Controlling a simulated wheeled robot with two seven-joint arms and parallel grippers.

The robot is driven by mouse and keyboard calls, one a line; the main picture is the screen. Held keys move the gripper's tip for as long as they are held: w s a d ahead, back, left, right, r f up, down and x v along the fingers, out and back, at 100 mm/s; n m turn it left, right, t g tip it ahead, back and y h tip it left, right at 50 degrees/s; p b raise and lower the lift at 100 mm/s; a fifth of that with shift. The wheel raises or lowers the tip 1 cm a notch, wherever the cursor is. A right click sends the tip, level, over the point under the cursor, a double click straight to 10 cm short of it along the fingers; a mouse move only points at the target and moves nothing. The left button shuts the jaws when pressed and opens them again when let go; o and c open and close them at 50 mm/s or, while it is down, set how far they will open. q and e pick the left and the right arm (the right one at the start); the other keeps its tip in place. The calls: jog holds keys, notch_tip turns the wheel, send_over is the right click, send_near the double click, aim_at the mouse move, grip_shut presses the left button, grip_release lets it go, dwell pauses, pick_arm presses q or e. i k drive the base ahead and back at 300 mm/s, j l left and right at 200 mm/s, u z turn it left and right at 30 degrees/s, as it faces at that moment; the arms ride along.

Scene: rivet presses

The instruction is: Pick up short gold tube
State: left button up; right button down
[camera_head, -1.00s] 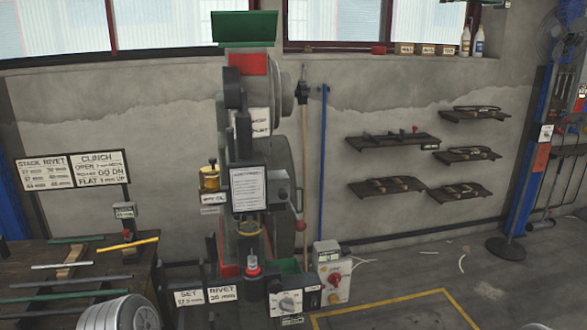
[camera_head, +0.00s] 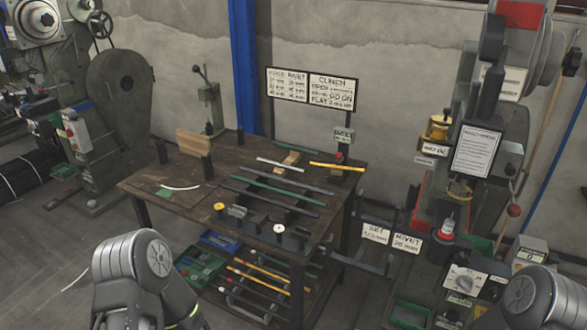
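A short gold-yellow tube (camera_head: 337,167) lies at the back right of the dark wooden workbench (camera_head: 165,199), in front of the sign board. A short white tube (camera_head: 281,164) lies to its left, close to a small wooden block. Longer green and dark tubes lie across the middle of the bench. My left arm shows at the lower left and my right arm at the lower right corner, both well short of the gold tube. Neither gripper's fingers are in the frame.
The rivet press (camera_head: 474,150) stands right of the bench, with a control box (camera_head: 464,281) at its base. A sign board (camera_head: 311,89) stands behind the bench. Yellow rods (camera_head: 262,271) and a blue bin (camera_head: 221,241) are on the lower shelf.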

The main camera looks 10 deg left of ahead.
aim_at(336, 170)
jog(key=j+z, duration=0.1)
jog(key=z, duration=0.4)
jog(key=j+z, duration=0.1)
jog(key=z, duration=0.35)
jog(key=j+z, duration=0.1)
jog(key=z, duration=0.4)
jog(key=k+j+z, duration=0.1)
jog(key=j+z, duration=0.15)
jog(key=j, duration=0.15)
jog(key=k+j+z, duration=0.35)
jog(key=j+z, duration=0.15)
jog(key=j, duration=0.25)
jog(key=k+j+z, duration=0.25)
jog(key=k+j, duration=0.4)
jog(key=j, duration=0.2)
